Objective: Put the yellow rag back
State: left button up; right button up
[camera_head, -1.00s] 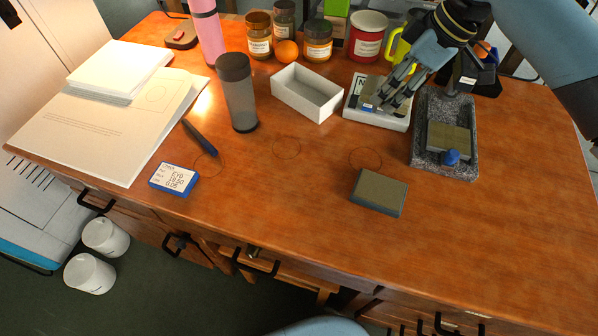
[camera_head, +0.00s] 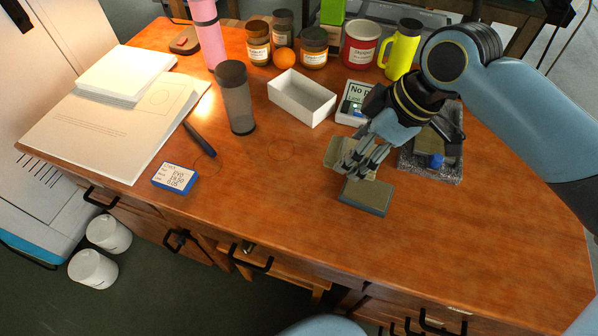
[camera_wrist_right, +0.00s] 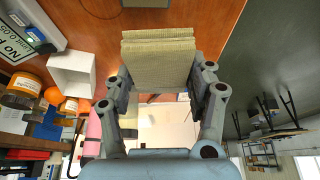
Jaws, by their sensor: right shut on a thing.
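The yellow rag (camera_head: 337,152) is a folded, pale dull-yellow pad. My right gripper (camera_head: 360,165) is shut on it, and its fingers cover part of it. In the right wrist view the rag (camera_wrist_right: 158,62) sits between the two fingers (camera_wrist_right: 160,85) and shows stacked layers at one edge. The rag is over the bare wood behind a grey block with a tan top (camera_head: 366,194). I cannot tell whether it touches the table. My left gripper is not in view.
An open white box (camera_head: 302,97) and a white device with a sign (camera_head: 357,90) stand behind. A speckled stone tray (camera_head: 430,172) is on the right. A dark grey cup (camera_head: 237,98) and blue-edged card (camera_head: 174,178) are left. Wood between card and block is clear.

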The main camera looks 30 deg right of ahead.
jog(key=shift+s+a+f, duration=0.15)
jog(key=shift+s+f, duration=0.05)
jog(key=shift+s, duration=0.3)
jog(key=shift+s+a+f, duration=0.1)
jog(key=shift+s+f, duration=0.1)
jog(key=shift+s, duration=0.3)
jog(key=shift+a+f, duration=0.1)
jog(key=shift+f, duration=0.05)
send_over(298, 174)
jog(key=s+d, duration=0.1)
notch_tip(298, 174, down, 7)
jog(key=shift+s+r, duration=0.15)
jog(key=shift+f, duration=2.1)
jog(key=o, duration=0.6)
jog(key=shift+f+b, duration=0.15)
jog(key=shift+b, duration=0.15)
jog(key=shift+c, duration=0.2)
jog(key=o, duration=0.5)
jog(key=shift+c, duration=0.2)
